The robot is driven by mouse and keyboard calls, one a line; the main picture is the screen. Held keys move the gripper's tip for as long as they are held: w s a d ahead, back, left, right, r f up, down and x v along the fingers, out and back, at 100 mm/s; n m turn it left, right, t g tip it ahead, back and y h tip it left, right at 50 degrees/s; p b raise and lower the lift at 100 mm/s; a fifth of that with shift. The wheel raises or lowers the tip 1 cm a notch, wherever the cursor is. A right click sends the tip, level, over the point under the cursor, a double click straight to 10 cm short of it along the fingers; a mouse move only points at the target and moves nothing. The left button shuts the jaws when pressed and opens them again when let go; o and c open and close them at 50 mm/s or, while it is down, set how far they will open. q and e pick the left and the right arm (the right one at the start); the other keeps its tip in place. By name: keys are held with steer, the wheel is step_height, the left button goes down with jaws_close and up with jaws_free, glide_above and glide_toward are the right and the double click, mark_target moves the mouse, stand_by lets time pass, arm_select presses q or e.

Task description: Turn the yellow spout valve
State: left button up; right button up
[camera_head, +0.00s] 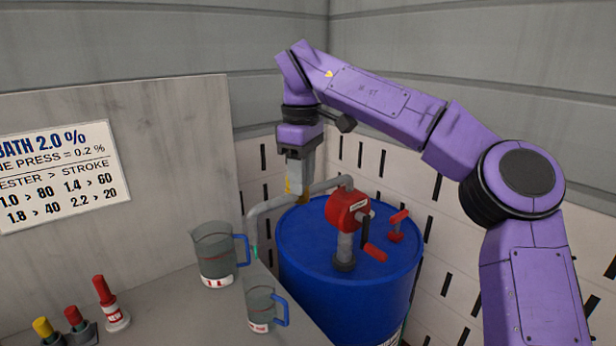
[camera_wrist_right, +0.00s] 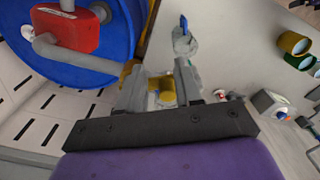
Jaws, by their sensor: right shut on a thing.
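The yellow spout valve (camera_head: 289,187) sits at the grey spout pipe (camera_head: 265,207) that runs left from the red pump (camera_head: 347,208) on the blue drum. It is mostly hidden behind my right gripper (camera_head: 297,188), which points down at it from above. In the right wrist view, yellow shows between and beside the two grey fingers of my right gripper (camera_wrist_right: 160,82). This gripper is shut on the valve; the exact contact is partly hidden. My left gripper is in neither view.
The blue drum (camera_head: 315,255) has a red crank handle (camera_head: 374,252) and a small red fitting (camera_head: 396,229) on top. Two clear jugs with blue handles, one larger (camera_head: 212,250) and one smaller (camera_head: 259,305), stand on the grey bench left of it.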

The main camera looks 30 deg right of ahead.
steer(key=shift+w, duration=0.15)
steer(key=shift+w+a+r, duration=0.1)
steer(key=shift+w, duration=0.05)
steer(key=shift+c, duration=1)
steer(key=shift+w, duration=0.3)
jaws_close()
steer(key=shift+w+a+f, duration=0.1)
steer(key=shift+w+f, duration=0.2)
steer(key=shift+w, duration=0.05)
steer(key=o, duration=0.5)
jaws_free()
steer(key=shift+s+r, duration=0.15)
steer(key=shift+s, duration=0.1)
steer(key=o, duration=0.7)
steer(key=shift+s+a+r, duration=0.2)
steer(key=shift+s, duration=0.1)
steer(key=shift+w+d, duration=0.1)
steer(key=shift+d, duration=0.05)
steer(key=shift+c, duration=0.5)
